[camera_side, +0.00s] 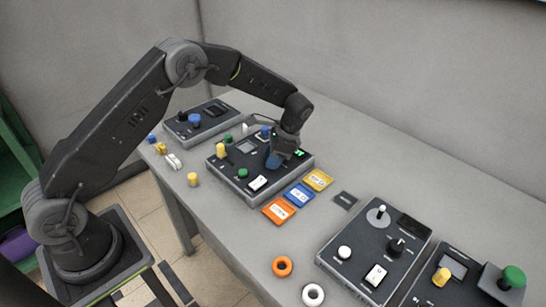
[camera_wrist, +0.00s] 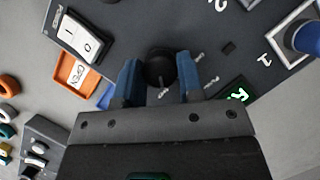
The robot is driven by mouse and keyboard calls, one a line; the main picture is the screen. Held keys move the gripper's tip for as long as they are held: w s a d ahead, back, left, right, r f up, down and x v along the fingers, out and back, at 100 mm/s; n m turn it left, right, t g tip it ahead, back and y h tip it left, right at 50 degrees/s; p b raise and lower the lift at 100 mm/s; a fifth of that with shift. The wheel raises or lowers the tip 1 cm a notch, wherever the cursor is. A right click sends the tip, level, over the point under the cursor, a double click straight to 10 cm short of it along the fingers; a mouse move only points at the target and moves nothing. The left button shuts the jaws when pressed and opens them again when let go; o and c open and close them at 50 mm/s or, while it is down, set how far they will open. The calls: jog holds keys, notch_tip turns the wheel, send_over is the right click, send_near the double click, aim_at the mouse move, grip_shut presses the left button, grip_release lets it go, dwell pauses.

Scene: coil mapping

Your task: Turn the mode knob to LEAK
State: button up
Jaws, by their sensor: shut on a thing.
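The mode knob (camera_wrist: 158,62) is a round black knob on a dark panel, seen in the wrist view with small white labels around it. The labels are too small to read surely, so I cannot tell which one it points at. My gripper (camera_wrist: 159,80) has a blue finger on each side of the knob and is shut on it. In the side view my gripper (camera_side: 274,160) reaches down onto the middle control box (camera_side: 230,179), and hides the knob there.
A white rocker switch (camera_wrist: 80,37) and a lit green display (camera_wrist: 238,96) flank the knob. Orange (camera_side: 279,211), blue (camera_side: 299,194) and yellow (camera_side: 318,180) cards lie before the box. Another box (camera_side: 345,257) stands nearer, with orange (camera_side: 282,267) and white (camera_side: 313,294) rings beside it.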

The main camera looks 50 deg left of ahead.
jog(key=n+h, duration=0.1)
jog(key=n, duration=0.3)
jog(key=shift+g, duration=0.4)
jog(key=shift+a+n+h, duration=0.1)
jog(key=shift+n+h, duration=0.8)
jog(key=shift+n, duration=1)
jog(key=o, duration=0.9)
jog(key=shift+v, duration=6.95)
jog(key=shift+w+a, duration=0.1)
jog(key=shift+w, duration=0.05)
